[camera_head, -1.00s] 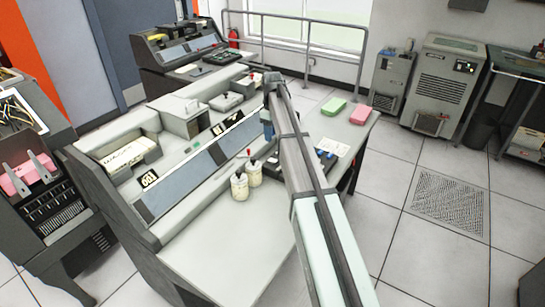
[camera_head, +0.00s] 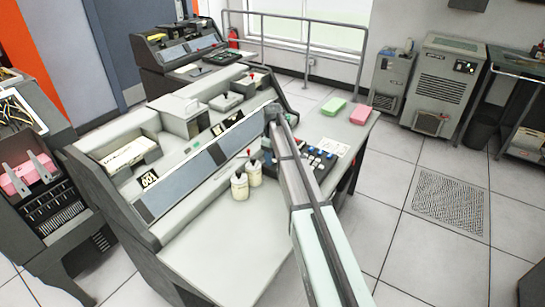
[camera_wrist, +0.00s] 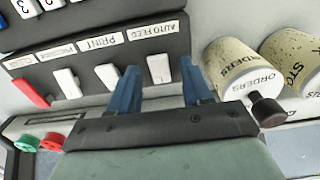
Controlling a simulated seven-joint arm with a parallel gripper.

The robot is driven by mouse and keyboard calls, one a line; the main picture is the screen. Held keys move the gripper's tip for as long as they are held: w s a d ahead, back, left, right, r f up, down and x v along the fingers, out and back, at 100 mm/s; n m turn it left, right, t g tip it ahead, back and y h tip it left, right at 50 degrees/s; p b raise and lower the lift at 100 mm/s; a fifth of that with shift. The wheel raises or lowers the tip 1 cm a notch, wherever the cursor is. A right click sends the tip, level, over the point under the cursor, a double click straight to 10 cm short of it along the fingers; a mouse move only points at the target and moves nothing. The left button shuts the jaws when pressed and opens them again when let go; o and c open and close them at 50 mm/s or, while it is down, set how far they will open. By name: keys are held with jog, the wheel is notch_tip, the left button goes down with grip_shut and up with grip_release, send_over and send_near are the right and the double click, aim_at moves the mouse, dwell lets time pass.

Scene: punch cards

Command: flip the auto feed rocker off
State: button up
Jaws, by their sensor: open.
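In the wrist view, the AUTO FEED rocker (camera_wrist: 158,69) is a white switch below its AUTO FEED label (camera_wrist: 157,31) on a dark panel. My gripper (camera_wrist: 160,68) is open, with one blue finger on each side of this rocker in the picture and nothing held between them. I cannot tell whether the fingers touch the panel, or which way the rocker is tipped. The white PRINT rocker (camera_wrist: 108,77) is just left of the left finger. In the head view my arm hides the fingers and the rocker.
Another white rocker (camera_wrist: 67,80) and a red rocker (camera_wrist: 30,92) are further left. A pot marked ORDERS (camera_wrist: 240,72) and a second pot (camera_wrist: 293,58) stand close on the right. A dark knob (camera_wrist: 267,110) is near the right finger. Green (camera_wrist: 27,144) and red (camera_wrist: 52,141) buttons are lower left.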

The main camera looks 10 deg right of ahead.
grip_shut()
dwell(0.4)
jog(key=shift+s, duration=0.1)
jog(key=shift+s+d+t+y, duration=0.25)
jog(key=shift+s+t+y, duration=0.1)
jog(key=shift+t+y, duration=0.25)
jog(key=shift+d+f+t+y, duration=0.15)
jog(key=shift+d+t+y, duration=0.05)
jog(key=shift+t+y, duration=1)
grip_release()
